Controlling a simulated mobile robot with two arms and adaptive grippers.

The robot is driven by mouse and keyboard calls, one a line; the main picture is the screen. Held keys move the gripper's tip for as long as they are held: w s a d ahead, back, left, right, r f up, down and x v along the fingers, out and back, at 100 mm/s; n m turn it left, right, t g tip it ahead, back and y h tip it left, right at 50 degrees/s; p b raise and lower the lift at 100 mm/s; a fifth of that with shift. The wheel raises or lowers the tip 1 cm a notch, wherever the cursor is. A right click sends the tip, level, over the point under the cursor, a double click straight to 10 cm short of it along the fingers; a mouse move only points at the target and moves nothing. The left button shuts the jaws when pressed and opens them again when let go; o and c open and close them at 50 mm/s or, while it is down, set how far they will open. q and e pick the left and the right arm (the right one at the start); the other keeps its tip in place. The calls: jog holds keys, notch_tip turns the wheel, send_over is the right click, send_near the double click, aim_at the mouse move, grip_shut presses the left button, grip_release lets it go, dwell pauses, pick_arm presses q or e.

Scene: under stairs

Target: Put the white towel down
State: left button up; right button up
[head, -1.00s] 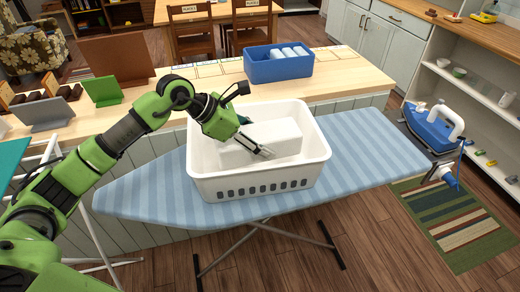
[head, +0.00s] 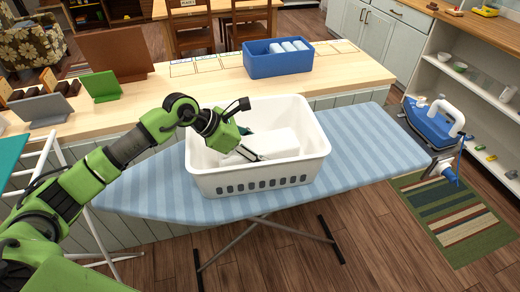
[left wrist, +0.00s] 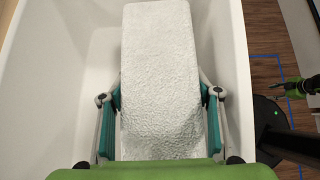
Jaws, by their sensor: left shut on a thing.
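The white towel (head: 278,142) is a thick folded block inside the white laundry basket (head: 262,180). My left gripper (head: 254,155) reaches down into the basket from the left and is shut on the towel. In the left wrist view the textured towel (left wrist: 160,65) runs lengthwise between the two teal-padded fingers (left wrist: 162,112), one along each side. The basket wall (left wrist: 232,60) shows beside it. The towel's underside is hidden, so I cannot tell whether it rests on the basket floor. A bit of dark green shows behind the gripper in the basket.
The basket stands on a blue striped ironing board (head: 370,150). A blue and white iron (head: 432,122) is at its right end. Behind is a wooden counter (head: 205,85) with a blue bin (head: 278,62) of white rolls. The board's right half is clear.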

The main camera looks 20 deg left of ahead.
pick_arm(q)
jog(key=shift+f, duration=0.15)
jog(key=o, duration=1.3)
jog(key=shift+o, duration=0.2)
jog(key=shift+r+p, duration=0.3)
jog(key=shift+r, duration=0.1)
jog(key=shift+r+p, duration=0.45)
jog(key=shift+p, duration=0.05)
jog(key=b+v, duration=0.4)
jog(key=v, duration=0.6)
jog(key=shift+s+a+r, duration=0.15)
jog(key=shift+s+a, duration=0.1)
jog(key=shift+a, duration=0.15)
jog(key=shift+s+a+r, duration=0.2)
jog(key=shift+r, duration=0.15)
